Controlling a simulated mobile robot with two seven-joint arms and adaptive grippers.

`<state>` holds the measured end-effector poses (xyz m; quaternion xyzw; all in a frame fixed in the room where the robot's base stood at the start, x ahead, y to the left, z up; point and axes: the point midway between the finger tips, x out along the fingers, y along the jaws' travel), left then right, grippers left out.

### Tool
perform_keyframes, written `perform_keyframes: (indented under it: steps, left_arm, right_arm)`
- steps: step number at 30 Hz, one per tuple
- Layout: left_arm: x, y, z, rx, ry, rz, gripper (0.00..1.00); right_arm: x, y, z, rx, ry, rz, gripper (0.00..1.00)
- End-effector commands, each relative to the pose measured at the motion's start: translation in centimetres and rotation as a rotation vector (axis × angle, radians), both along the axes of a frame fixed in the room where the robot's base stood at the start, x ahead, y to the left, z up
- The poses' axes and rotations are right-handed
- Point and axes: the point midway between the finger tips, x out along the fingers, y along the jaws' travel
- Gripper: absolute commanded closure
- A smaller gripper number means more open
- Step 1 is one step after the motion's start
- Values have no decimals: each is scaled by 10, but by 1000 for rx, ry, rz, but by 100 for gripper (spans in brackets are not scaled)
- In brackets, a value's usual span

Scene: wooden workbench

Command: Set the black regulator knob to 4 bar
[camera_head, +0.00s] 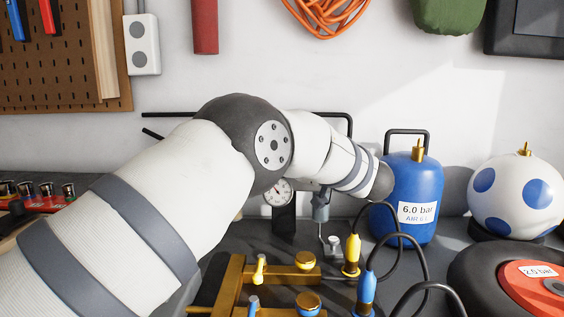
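A small round pressure gauge (278,191) with a white face shows just below my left arm, on a dark upright stand (284,220). Its needle and numbers are too small to read. I cannot see the black regulator knob; my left arm covers the area above and around the gauge. My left arm comes in from the left, bends at a dark joint above the gauge and reaches right to a dark wrist end beside the blue tank. The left gripper itself is hidden. A grey fitting (320,205) hangs just right of the gauge. My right gripper is not in view.
A blue tank (418,190) labelled 6.0 bar stands right of the wrist. A white ball with blue spots (522,195) and a black tyre (470,275) are further right. Brass fittings (250,285), yellow and blue connectors and black hoses crowd the front.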

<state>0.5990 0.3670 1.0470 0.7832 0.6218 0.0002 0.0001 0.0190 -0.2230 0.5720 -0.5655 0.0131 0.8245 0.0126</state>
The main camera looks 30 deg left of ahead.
Motion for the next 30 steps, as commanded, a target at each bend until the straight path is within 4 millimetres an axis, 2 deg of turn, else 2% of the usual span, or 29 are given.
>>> perform_keyframes:
  steps: [1, 17, 18, 21, 30]
  left_arm:
    - [1, 0, -4, -2, 5, 9, 98]
    - [0, 0, -1, -1, 2, 32, 98]
    - [0, 0, -1, -1, 2, 32, 68]
    - [0, 0, -1, -1, 2, 32, 49]
    - [0, -2, 0, 0, 1, 31, 49]
  right_arm:
    - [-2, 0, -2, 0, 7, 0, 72]
    - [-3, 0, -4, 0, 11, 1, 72]
    - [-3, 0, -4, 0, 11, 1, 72]
    - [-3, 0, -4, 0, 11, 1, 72]
    - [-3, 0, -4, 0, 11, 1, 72]
